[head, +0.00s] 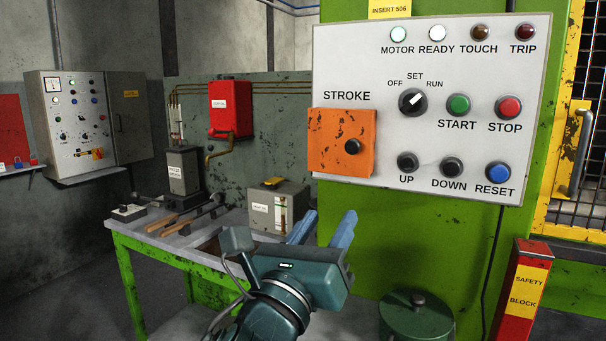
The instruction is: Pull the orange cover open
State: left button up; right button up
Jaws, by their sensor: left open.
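The orange cover (332,140) is a worn, chipped square plate under the word STROKE, on the left side of the white control panel (440,60). It appears closed, lying against the panel. What is behind the cover is hidden. My right gripper is not in view.
Buttons and a selector switch (412,102) sit right of the cover. A green workbench (180,270) with boxes and tools stands at left behind my arm. A red safety block post (520,290) and a green drum (416,315) stand below the panel.

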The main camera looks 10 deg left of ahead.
aim_at(351, 147)
pick_arm(q)
jog(key=w+d+r, duration=0.1)
jog(key=w+r, duration=0.1)
jog(key=w, duration=0.1)
jog(key=w+r+m+p, duration=0.1)
jog(key=w+r, duration=0.2)
jog(key=w, duration=0.1)
jog(key=w+d+r+m+t+p, duration=0.1)
jog(key=w+r, duration=0.2)
jog(key=shift+w+d+r, duration=0.1)
jog(key=shift+w+d, duration=0.2)
jog(key=shift+w, duration=0.1)
jog(key=shift+c, duration=0.4)
grip_shut()
